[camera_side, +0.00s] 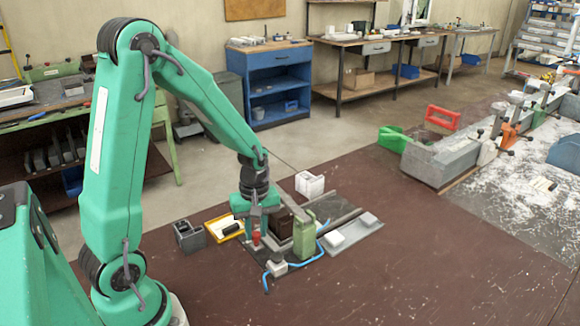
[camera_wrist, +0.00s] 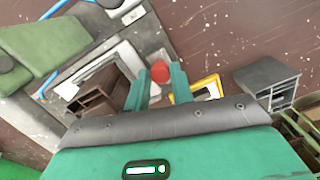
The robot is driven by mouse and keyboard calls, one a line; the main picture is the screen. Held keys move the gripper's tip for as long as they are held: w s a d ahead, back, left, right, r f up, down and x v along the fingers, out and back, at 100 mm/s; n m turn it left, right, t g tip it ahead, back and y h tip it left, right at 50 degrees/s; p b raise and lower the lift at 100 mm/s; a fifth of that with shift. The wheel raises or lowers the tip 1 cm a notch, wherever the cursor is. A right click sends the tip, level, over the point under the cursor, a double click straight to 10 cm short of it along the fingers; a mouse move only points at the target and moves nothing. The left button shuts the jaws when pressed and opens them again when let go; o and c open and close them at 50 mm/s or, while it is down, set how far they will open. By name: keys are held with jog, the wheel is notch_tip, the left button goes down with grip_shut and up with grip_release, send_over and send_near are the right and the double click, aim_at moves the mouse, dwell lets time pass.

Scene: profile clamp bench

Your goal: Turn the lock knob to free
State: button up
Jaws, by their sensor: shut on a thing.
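The lock knob is a small red knob (camera_side: 256,238) at the near left corner of the clamp fixture. In the wrist view the red knob (camera_wrist: 160,72) sits between the tips of my two green fingers. My gripper (camera_side: 253,225) points down over it and is shut on it; the fingers partly hide its sides. The green clamp body (camera_side: 304,238) stands to the right on the dark base plate; it also shows at upper left in the wrist view (camera_wrist: 45,45). A brown profile (camera_wrist: 98,100) lies beside the fingers. The knob's turn angle cannot be told.
A blue hose (camera_side: 303,262) runs in front. The brown bench top at front right is clear.

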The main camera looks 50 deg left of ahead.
aim_at(257, 233)
jog(key=shift+w+n, duration=0.1)
jog(key=shift+n, duration=0.5)
grip_shut()
jog(key=o, duration=1)
grip_release()
jog(key=shift+r, duration=0.15)
jog(key=shift+w+a+r, duration=0.1)
jog(key=shift+r, duration=3.7)
